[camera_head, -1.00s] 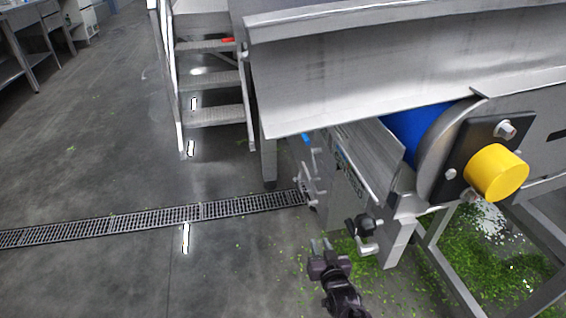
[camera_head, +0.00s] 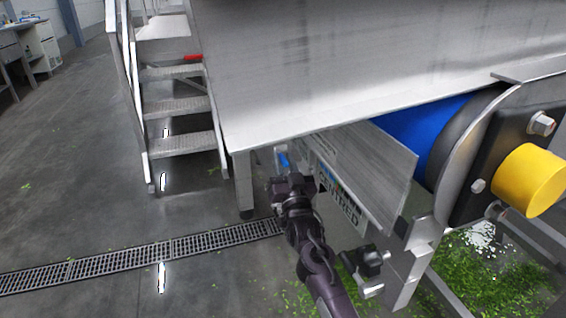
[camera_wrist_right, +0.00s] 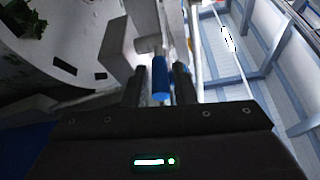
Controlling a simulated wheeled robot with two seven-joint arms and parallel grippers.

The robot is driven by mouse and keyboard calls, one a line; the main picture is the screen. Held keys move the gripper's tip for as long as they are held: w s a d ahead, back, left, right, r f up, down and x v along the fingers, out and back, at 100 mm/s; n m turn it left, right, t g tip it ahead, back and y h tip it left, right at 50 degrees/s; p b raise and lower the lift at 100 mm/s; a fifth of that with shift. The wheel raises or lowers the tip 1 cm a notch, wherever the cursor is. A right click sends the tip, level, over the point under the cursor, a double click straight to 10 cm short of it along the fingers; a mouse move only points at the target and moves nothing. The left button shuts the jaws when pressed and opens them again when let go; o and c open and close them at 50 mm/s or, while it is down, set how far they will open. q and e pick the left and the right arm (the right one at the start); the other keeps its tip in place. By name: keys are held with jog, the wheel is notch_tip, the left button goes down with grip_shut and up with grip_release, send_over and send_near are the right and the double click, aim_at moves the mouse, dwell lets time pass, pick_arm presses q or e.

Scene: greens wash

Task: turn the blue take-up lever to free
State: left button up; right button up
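The blue take-up lever (camera_head: 283,160) sits under the edge of the steel machine, beyond my right gripper (camera_head: 284,172). Only a small blue part of it shows in the head view. In the right wrist view the blue lever handle (camera_wrist_right: 161,82) lies between the two dark fingers of my right gripper (camera_wrist_right: 158,76). The fingers are open, with a gap on the left of the handle and a narrower one on the right. The lever's pivot is partly hidden. My left gripper is not in view.
The machine's steel side panel (camera_head: 365,172) and a yellow cap (camera_head: 531,180) on the roller end stand to the right. A black knob (camera_head: 366,262) juts out near my right forearm. Metal steps (camera_head: 178,106) and a floor drain (camera_head: 120,262) lie to the left.

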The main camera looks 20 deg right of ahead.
jog(key=shift+w+r, duration=0.15)
jog(key=shift+w, duration=0.15)
grip_shut()
